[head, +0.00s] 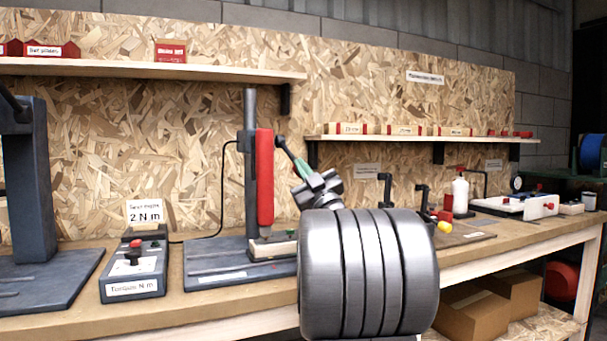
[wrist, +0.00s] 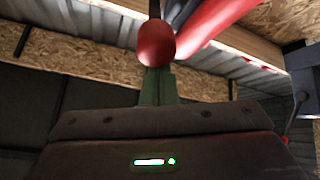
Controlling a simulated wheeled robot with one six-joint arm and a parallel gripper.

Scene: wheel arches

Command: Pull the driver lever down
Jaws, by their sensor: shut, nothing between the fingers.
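The driver is a long red upright body (head: 265,185) on a dark grey column stand in the head view. In the wrist view, a red rounded knob (wrist: 155,43) on a thin dark rod shows beyond my fingertips; I take it for the lever's end. A larger red shape (wrist: 215,25), probably the driver body, is behind it to the right. My gripper (head: 282,142) points up and left, its green fingers shut and empty, just right of the driver's upper part. The fingertips (wrist: 158,72) overlap the knob's lower edge in view; I cannot tell whether they touch.
A control box (head: 134,266) with a red button and a "2 N m" sign (head: 145,212) stand left of the driver. A dark stand (head: 28,180) is at far left. A white bottle (head: 460,193) and black fixtures are to the right. Shelves (head: 150,68) run above.

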